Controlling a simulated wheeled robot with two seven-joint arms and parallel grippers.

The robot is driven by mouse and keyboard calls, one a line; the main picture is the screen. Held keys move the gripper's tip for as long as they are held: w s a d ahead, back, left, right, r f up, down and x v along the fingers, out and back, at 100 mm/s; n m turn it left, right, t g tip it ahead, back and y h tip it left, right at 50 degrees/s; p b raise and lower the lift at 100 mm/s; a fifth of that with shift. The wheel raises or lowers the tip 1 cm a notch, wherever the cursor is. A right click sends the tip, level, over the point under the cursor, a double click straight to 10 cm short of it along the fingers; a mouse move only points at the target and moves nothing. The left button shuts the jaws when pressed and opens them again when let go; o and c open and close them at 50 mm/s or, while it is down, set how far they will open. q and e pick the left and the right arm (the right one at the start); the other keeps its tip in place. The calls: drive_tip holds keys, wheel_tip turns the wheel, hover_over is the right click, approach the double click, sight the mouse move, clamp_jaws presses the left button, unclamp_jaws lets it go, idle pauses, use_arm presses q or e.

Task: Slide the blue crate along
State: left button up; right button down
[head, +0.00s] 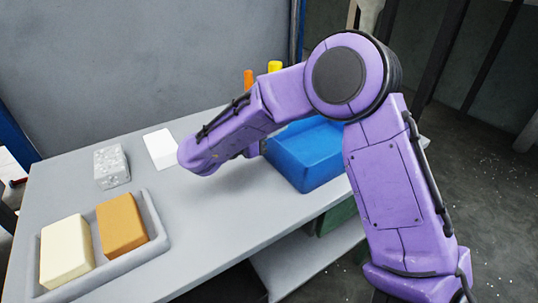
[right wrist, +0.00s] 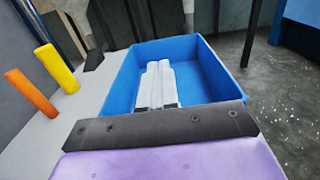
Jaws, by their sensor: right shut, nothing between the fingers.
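The blue crate (head: 308,155) stands on the grey table near its right edge, partly hidden behind my right arm. In the right wrist view the crate (right wrist: 222,83) is open-topped and looks empty. My right gripper (right wrist: 158,68) is shut with nothing between its pale fingers. The fingers point at the crate and overlap its near wall and inside in that view; I cannot tell whether they touch it. In the head view the gripper is mostly hidden by my purple wrist, just left of the crate. My left gripper is out of view.
A grey tray (head: 160,239) with a cream block (head: 67,250) and an orange-brown block (head: 122,224) sits front left on the table. A speckled block (head: 111,166) and a white card (head: 160,148) lie behind it.

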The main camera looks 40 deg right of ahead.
sight(279, 156)
drive_tip(key=a+f+p, duration=0.1)
drive_tip(key=f, duration=0.2)
drive_tip(key=a+f, duration=0.1)
drive_tip(key=f, duration=0.2)
drive_tip(key=a+f+p, duration=0.1)
drive_tip(key=f, duration=0.3)
drive_tip(key=shift+p, duration=0.35)
drive_tip(key=shift+d+r+p, duration=0.15)
drive_tip(key=shift+d+p, duration=0.2)
drive_tip(key=shift+p, duration=0.05)
drive_tip(key=shift+d, duration=0.25)
